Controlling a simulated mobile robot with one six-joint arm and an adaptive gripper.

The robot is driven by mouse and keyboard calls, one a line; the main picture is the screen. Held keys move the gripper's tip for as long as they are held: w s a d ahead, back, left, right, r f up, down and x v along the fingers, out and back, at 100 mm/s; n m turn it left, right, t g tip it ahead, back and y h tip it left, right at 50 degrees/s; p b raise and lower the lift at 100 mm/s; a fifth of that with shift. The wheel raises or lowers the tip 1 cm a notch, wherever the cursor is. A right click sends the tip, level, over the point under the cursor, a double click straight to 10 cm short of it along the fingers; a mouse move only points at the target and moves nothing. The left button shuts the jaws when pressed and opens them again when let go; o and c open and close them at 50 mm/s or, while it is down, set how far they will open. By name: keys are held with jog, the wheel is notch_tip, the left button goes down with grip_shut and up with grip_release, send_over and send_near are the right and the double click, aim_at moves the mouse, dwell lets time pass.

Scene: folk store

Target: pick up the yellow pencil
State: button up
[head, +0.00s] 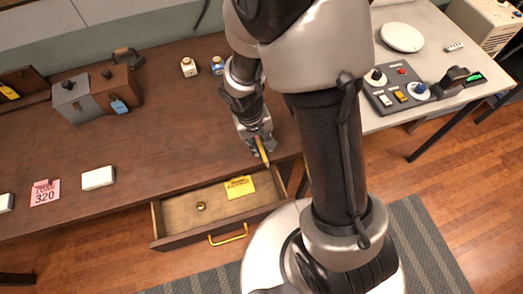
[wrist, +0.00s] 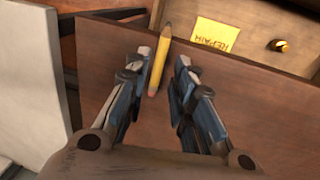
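The yellow pencil (wrist: 160,60) shows in the wrist view between my two fingers, with its dark tip pointing away from me across the counter's front edge. In the head view the pencil (head: 263,153) shows at my fingertips, partly hidden by them. My gripper (wrist: 166,62) is open, one finger on each side of the pencil. In the head view my gripper (head: 262,146) points down at the front edge of the brown counter (head: 180,120). I cannot tell whether any finger touches the pencil.
An open drawer (head: 180,213) below the counter holds a yellow repair card (head: 239,187) and a small brass item (head: 201,206). A pink price card (head: 45,192) and a white block (head: 98,178) lie left. A pale table (head: 440,45) with a control panel (head: 397,87) stands right.

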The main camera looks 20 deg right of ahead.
aim_at(264, 155)
jog(key=f+b, duration=0.1)
jog(key=f, duration=0.3)
jog(key=f+b, duration=0.1)
jog(key=f, duration=0.1)
jog(key=shift+d+f+b, duration=0.35)
jog(key=shift+d+f, duration=0.05)
jog(key=shift+r, duration=0.1)
jog(key=shift+c, duration=0.4)
grip_shut()
